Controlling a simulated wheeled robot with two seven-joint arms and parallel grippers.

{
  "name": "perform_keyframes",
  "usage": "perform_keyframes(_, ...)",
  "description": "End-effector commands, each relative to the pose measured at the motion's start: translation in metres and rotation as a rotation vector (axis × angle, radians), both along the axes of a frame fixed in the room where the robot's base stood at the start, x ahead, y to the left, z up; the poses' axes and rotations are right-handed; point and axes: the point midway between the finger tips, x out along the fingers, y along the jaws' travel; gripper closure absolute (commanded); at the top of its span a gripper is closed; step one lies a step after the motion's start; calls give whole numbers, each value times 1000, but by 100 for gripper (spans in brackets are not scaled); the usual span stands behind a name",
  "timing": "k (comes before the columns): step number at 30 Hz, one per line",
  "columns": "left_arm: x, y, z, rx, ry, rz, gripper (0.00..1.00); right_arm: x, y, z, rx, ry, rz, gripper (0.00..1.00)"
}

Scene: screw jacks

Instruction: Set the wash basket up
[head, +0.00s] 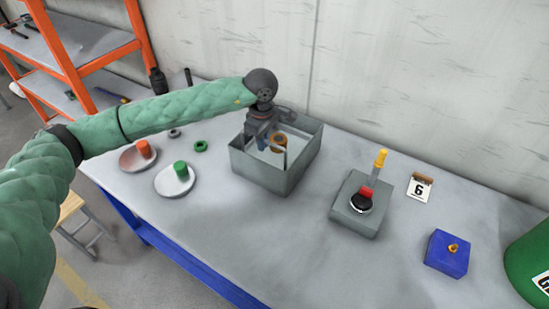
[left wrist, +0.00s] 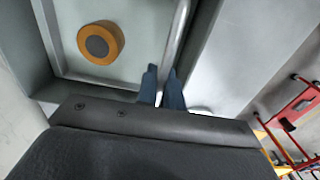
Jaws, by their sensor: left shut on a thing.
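A grey open-topped tank (head: 258,171) stands on the bench in the head view. A pale basket (left wrist: 48,42) with a thin metal bar (left wrist: 181,35) shows in the left wrist view, inside the tank. An orange ring-shaped part (left wrist: 100,43) with a grey centre lies in the basket; it also shows in the head view (head: 279,139). My left gripper (left wrist: 161,82) is shut on the basket's bar, reaching down into the tank in the head view. Its fingertips are partly hidden there by the hand and tank wall. My right gripper is out of view.
Two round plates with an orange part (head: 144,148) and a green part (head: 180,170) lie left of the tank. A grey block (head: 351,221) with a yellow-handled tool, a number 6 card (head: 419,190), a blue block (head: 446,254) and a green bin (head: 530,262) stand right.

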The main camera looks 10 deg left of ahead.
Motion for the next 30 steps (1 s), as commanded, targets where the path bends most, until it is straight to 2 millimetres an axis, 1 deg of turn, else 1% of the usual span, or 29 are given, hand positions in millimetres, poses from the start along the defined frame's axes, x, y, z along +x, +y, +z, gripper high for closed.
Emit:
perform_keyframes(1, 4, 1, 8, -3, -11, 3, 100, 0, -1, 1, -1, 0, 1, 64)
perform_keyframes(8, 4, 0, 13, -4, -10, 3, 100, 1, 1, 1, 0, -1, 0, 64)
perform_keyframes(21, 4, 0, 24, -2, -11, 3, 100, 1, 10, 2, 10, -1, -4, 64)
perform_keyframes(30, 4, 1, 31, -2, -11, 3, 100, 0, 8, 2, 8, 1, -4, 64)
